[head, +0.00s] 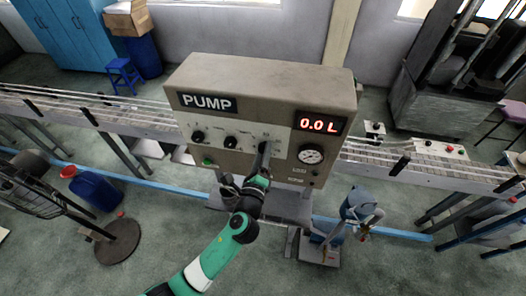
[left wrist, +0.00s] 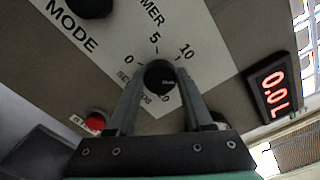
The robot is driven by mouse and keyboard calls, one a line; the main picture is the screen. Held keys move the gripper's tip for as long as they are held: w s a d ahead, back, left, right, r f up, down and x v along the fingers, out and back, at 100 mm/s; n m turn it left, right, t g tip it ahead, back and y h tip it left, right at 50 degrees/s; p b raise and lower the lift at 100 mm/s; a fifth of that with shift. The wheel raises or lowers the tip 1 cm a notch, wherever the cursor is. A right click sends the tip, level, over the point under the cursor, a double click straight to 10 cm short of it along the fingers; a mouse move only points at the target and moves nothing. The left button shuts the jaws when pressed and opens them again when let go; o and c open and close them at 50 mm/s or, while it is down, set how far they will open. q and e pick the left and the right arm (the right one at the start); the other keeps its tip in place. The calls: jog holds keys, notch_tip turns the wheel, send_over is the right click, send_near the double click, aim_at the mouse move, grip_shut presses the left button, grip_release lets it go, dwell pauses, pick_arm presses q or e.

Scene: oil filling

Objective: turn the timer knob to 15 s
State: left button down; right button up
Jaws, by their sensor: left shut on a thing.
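The grey pump box (head: 270,85) stands in the middle of the head view, with a red "0.0 L" display (head: 319,124). My left gripper (head: 265,152) reaches its front panel from below and covers the timer knob there. In the left wrist view the black timer knob (left wrist: 159,77) sits between my two fingertips, inside a white dial printed with 0, 5 and 10; lower marks are partly hidden by the fingers. The gripper is shut on the knob. Which mark the knob points to cannot be told. My right gripper is out of view.
Two other black knobs (head: 231,142) are left of the gripper, and a pressure gauge (head: 311,154) is to its right. The mode knob (left wrist: 92,5) and a red button (left wrist: 95,121) are near the fingers. A conveyor (head: 430,165) runs behind the box.

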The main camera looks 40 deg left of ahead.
pick_arm(q)
jog(key=shift+r+m, duration=0.1)
jog(key=shift+m, duration=1.6)
jog(key=shift+c, duration=1.5)
grip_release()
jog(key=b+v, duration=0.1)
jog(key=v, duration=1)
jog(key=shift+s, duration=0.25)
jog(key=shift+d, duration=0.15)
